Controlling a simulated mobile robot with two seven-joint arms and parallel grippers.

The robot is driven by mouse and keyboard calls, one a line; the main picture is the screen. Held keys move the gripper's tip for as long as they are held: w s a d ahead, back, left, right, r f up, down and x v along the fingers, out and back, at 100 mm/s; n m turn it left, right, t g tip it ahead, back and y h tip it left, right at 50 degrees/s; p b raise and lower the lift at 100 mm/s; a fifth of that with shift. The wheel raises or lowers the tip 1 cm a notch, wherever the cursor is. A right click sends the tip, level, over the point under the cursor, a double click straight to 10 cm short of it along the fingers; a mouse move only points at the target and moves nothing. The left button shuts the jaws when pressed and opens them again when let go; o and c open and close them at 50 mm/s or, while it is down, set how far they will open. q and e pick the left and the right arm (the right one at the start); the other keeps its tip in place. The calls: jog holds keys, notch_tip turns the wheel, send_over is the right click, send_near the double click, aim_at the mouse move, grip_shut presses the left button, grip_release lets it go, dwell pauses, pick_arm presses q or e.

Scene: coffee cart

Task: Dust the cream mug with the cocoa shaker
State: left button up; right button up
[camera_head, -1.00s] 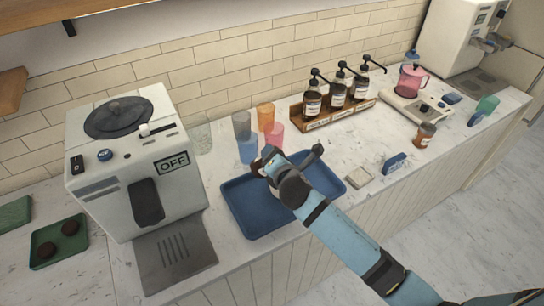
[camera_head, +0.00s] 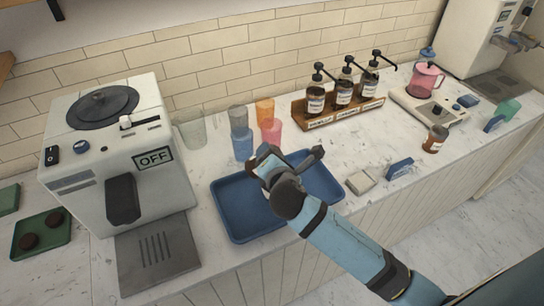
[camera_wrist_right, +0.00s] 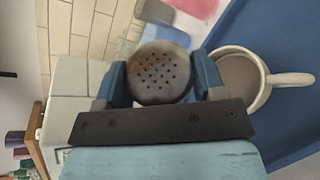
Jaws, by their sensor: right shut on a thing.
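The cocoa shaker (camera_wrist_right: 160,70) is between the fingers of my right gripper (camera_wrist_right: 160,82) in the right wrist view, its holed, brown-stained top facing the camera. The gripper is shut on it. The cream mug (camera_wrist_right: 289,79) is just right of the shaker in that view, with brownish-grey drink in it; they look apart. The mug is over the blue tray (camera_wrist_right: 290,25). In the head view my right gripper (camera_head: 268,165) is above the tray (camera_head: 232,222), and the arm hides the mug and most of the shaker. My left gripper is not in view.
Blue, orange and pink cups (camera_head: 242,146) stand close behind the tray. The coffee machine (camera_head: 110,155), showing OFF, is to the left. A wooden rack (camera_head: 345,110) of pump bottles stands behind right. A brown jar (camera_head: 434,138) and small blocks (camera_head: 360,183) lie to the right.

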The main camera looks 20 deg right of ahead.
jog(key=p, duration=0.1)
jog(key=r, duration=0.1)
jog(key=a+r+n+p, duration=0.1)
jog(key=shift+w+a+r+g+h+p, duration=0.1)
jog(key=shift+w+r+g+h+p, duration=0.1)
jog(key=shift+w+g+h+p, duration=0.15)
jog(key=shift+w+a+r+n+g+h+p, duration=0.25)
jog(key=shift+a+r+n+p, duration=0.15)
jog(key=shift+r+n+p, duration=0.3)
jog(key=shift+w+a+r+n+g+h+p, duration=0.35)
jog(key=shift+a+r+n+h+p, duration=0.3)
jog(key=shift+r+n+p, duration=0.3)
jog(key=shift+w+a+r+n+p, duration=0.2)
jog(key=shift+a+r+n+p, duration=0.2)
jog(key=shift+n+p, duration=0.1)
jog(key=shift+w+a+r+n+g+h, duration=0.1)
jog(key=shift+a+r+n+g+h, duration=0.15)
jog(key=shift+a+r+h, duration=0.1)
jog(key=shift+w+r, duration=0.1)
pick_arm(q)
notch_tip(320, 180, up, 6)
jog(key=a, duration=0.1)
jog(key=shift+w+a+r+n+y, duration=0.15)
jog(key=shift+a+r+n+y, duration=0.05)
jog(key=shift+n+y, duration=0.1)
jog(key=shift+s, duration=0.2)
